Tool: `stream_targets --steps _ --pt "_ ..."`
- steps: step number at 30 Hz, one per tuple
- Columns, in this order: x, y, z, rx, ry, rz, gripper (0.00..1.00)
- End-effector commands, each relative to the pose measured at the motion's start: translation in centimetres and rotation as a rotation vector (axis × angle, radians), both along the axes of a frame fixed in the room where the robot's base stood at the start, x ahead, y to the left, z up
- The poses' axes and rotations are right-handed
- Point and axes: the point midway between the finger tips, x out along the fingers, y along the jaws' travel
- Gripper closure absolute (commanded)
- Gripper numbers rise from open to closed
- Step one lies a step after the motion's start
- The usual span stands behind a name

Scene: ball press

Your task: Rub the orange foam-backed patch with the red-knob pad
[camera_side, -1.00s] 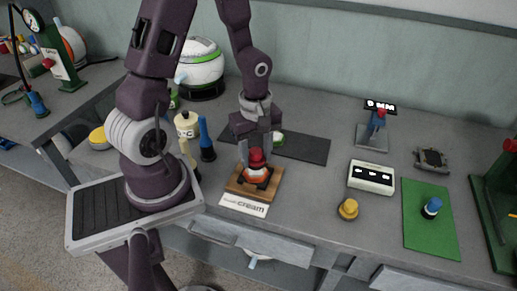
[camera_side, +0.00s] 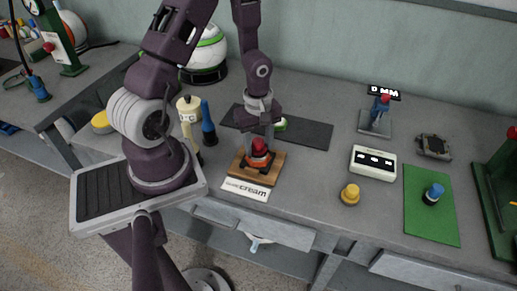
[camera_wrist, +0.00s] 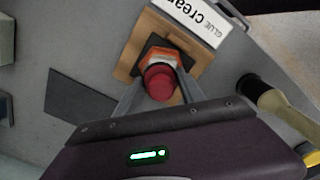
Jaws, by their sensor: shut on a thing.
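My gripper (camera_side: 262,141) points down and is shut on the red-knob pad (camera_side: 259,147). In the wrist view the pad's red knob (camera_wrist: 160,81) sits between my two fingers (camera_wrist: 158,99). Below the knob shows an orange part (camera_wrist: 158,55), with a dark square (camera_wrist: 184,52) around it, on a wooden board (camera_wrist: 130,58). The wooden board (camera_side: 238,171) also shows in the side view. Whether the orange belongs to the pad or to the patch I cannot tell, and the contact between them is hidden.
A white "cream" label (camera_side: 246,189) lies at the board's front edge. A cream bottle (camera_side: 188,112) and a blue-handled tool (camera_side: 208,124) stand to the left. A dark mat (camera_side: 305,133) lies behind. A white box (camera_side: 373,163) and yellow knob (camera_side: 350,194) are to the right.

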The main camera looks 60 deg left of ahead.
Motion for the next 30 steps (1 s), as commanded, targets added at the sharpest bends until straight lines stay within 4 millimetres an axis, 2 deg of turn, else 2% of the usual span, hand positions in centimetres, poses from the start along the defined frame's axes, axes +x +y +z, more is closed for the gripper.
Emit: stream_targets --steps 7,27,30 --pt "0.8 2.2 0.1 0.001 -0.001 0.003 0.98" --pt "-1.6 -3.7 -0.1 -0.001 0.004 -0.002 0.98" --pt "-1.4 -3.6 1.1 0.0 -0.005 0.003 0.98"
